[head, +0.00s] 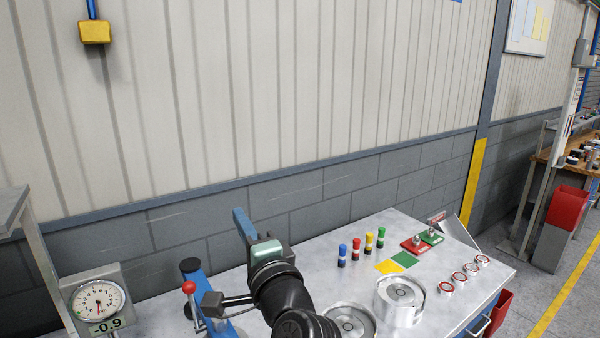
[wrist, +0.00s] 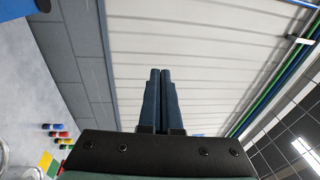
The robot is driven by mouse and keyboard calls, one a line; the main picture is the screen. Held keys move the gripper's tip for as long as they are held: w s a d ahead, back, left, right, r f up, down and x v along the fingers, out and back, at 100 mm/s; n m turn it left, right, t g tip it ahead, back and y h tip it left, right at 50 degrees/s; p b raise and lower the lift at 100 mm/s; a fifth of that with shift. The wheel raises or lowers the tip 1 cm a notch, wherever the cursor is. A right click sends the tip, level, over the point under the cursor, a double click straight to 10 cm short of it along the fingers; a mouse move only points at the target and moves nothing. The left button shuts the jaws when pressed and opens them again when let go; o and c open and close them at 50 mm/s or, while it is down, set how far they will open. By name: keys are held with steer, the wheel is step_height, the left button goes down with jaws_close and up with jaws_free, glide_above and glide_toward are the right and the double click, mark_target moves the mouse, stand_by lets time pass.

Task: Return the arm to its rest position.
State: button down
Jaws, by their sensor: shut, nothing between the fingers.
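My arm rises from the bottom of the head view, and my gripper (head: 238,214) is at its end, above the back left part of the workbench (head: 330,285). The wrist view shows the two dark blue fingers of my gripper (wrist: 160,75) close side by side, shut and empty. They point toward the ribbed wall and touch nothing that I can see. The lower part of my arm hides part of the bench.
A blue press with a red-knobbed lever (head: 189,287) and a dial gauge (head: 98,299) stand left of my arm. Several coloured cylinders (head: 356,250), metal discs (head: 400,291) and small rings (head: 459,276) are on the bench to the right. The wall (head: 250,100) is behind.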

steer(key=s+d+r+n+t+h+b, duration=0.1)
steer(key=s+d+r+n+t+h, duration=0.2)
steer(key=s+r, duration=0.4)
steer(key=s+d+r+n+t+h+b, duration=0.2)
steer(key=s+d+r+n+t+h, duration=0.1)
steer(key=s+r+n, duration=0.2)
steer(key=s+d+r+n+t+h+b, duration=0.2)
steer(key=s+d+r+n+t+h, duration=0.1)
steer(key=s+r, duration=0.7)
steer(key=shift+s+d+n+t, duration=0.5)
steer(key=shift+s+n+t, duration=0.15)
steer(key=shift+s, duration=0.5)
